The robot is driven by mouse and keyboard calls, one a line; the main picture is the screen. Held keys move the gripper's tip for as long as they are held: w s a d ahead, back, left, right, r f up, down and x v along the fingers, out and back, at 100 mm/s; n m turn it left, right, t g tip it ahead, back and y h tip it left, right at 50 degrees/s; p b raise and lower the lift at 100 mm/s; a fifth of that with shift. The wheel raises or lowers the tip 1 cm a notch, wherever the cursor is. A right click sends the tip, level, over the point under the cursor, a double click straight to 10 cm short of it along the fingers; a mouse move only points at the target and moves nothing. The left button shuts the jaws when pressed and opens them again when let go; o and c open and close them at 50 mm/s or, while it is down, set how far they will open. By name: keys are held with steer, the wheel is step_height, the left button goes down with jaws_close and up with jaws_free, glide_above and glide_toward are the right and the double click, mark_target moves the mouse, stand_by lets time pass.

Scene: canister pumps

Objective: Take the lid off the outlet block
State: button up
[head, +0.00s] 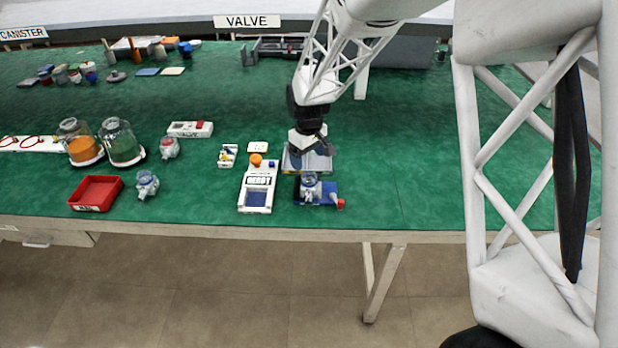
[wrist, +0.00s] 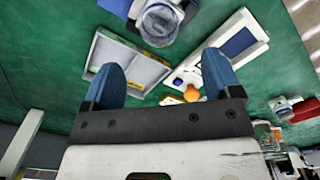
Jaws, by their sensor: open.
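A small unit with a clear round top (head: 310,187) stands on a blue base (head: 328,192) with a red knob at its right, near the table's front edge. Its clear round top also shows at the top of the wrist view (wrist: 160,22). I cannot make out which part is the outlet block or its lid. My gripper (head: 312,165) hangs just behind this unit and partly hides it. In the wrist view my gripper (wrist: 162,65) shows two blue fingers spread wide, with nothing held between them.
A shallow grey tray (wrist: 126,64) lies below my fingers. Farther left are a red tray (head: 96,193) and glass jars (head: 122,143). The table at right is clear.

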mark_target(309, 175)
steer(key=shift+f, duration=1.25)
steer(key=shift+f, duration=0.1)
steer(key=shift+s+d+f, duration=0.1)
steer(key=shift+d+f, duration=0.05)
steer(key=shift+f, duration=2.35)
steer(key=shift+c, duration=0.3)
steer(key=c, duration=0.9)
